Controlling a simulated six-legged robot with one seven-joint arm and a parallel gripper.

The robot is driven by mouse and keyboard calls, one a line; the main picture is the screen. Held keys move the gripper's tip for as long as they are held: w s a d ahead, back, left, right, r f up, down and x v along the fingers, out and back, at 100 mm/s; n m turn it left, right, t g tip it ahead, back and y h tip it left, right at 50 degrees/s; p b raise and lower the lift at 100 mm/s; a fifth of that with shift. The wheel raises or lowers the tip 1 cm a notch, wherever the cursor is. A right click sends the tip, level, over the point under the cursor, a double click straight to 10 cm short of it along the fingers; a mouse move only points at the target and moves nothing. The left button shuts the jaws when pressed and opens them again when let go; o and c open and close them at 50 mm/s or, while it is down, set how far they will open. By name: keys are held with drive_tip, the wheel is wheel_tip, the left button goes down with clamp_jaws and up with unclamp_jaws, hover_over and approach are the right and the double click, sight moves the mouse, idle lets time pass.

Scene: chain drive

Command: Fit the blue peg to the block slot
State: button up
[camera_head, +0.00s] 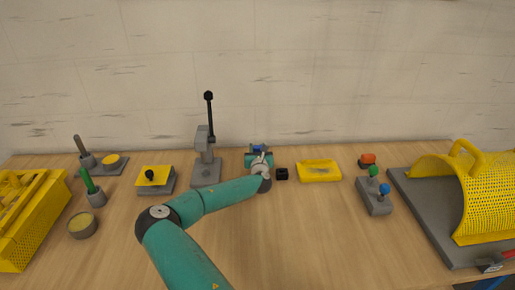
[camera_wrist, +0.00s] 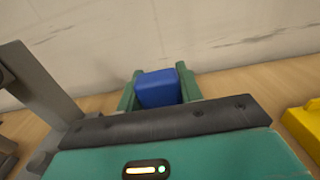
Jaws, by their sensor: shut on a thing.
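The blue peg shows in the wrist view (camera_wrist: 158,90) as a rounded blue block between the two green fingers of my gripper (camera_wrist: 160,80). My gripper is shut on it. In the head view my gripper (camera_head: 259,151) is at the back middle of the table, with a bit of blue at its far end, partly hidden by my wrist. A small black block (camera_head: 282,174) with a dark top stands just right of my gripper; it looks like the slot block, but its opening is too small to make out. The wrist view does not show this block.
A grey lever stand (camera_head: 206,168) rises close on the left; it also shows in the wrist view (camera_wrist: 38,82). A grey base with coloured knobs (camera_head: 374,198) stands farther right.

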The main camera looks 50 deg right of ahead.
drive_tip(key=shift+f, duration=0.85)
drive_tip(key=o, duration=1.1)
drive_tip(key=v, duration=1.3)
drive_tip(key=shift+s+a, duration=0.25)
drive_tip(key=shift+s, duration=0.05)
drive_tip(key=shift+a, duration=0.1)
